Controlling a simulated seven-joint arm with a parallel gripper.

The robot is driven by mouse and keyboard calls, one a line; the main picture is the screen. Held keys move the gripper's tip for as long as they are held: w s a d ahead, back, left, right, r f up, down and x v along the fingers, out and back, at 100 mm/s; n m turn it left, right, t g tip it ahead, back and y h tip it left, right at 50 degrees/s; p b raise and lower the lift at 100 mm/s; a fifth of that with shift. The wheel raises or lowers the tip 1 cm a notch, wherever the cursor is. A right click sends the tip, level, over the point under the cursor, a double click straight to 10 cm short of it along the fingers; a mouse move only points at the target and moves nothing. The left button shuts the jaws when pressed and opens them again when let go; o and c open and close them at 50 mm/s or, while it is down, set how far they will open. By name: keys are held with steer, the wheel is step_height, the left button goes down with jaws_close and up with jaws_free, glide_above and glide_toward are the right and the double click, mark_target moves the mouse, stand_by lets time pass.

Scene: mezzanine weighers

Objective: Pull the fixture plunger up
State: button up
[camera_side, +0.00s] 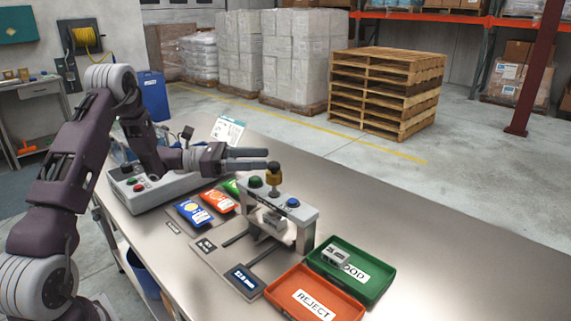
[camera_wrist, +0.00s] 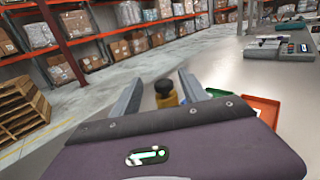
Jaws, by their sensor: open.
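The fixture plunger, a black knob (camera_side: 273,167) on a brass collar (camera_side: 274,179), stands upright on top of the grey fixture bridge (camera_side: 308,216). My gripper (camera_side: 267,158) is level and open, with its fingertips at the height of the knob, close to it. In the wrist view the knob (camera_wrist: 164,86) shows between the two spread fingers of my gripper (camera_wrist: 160,78). I cannot tell whether a finger touches it. A green button (camera_side: 256,181) and a blue button (camera_side: 292,202) flank the plunger. A small light part sits under the bridge, partly hidden.
A green GOOD tray (camera_side: 379,276) holding a small grey part (camera_side: 335,256) and an orange REJECT tray (camera_side: 284,293) lie right of the fixture. The table's right side is clear.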

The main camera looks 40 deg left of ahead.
steer(key=x, duration=0.3)
steer(key=f+x, duration=0.1)
steer(key=x, duration=0.3)
steer(key=shift+d+f, duration=0.15)
steer(key=shift+f, duration=0.1)
jaws_close()
stand_by(1.1)
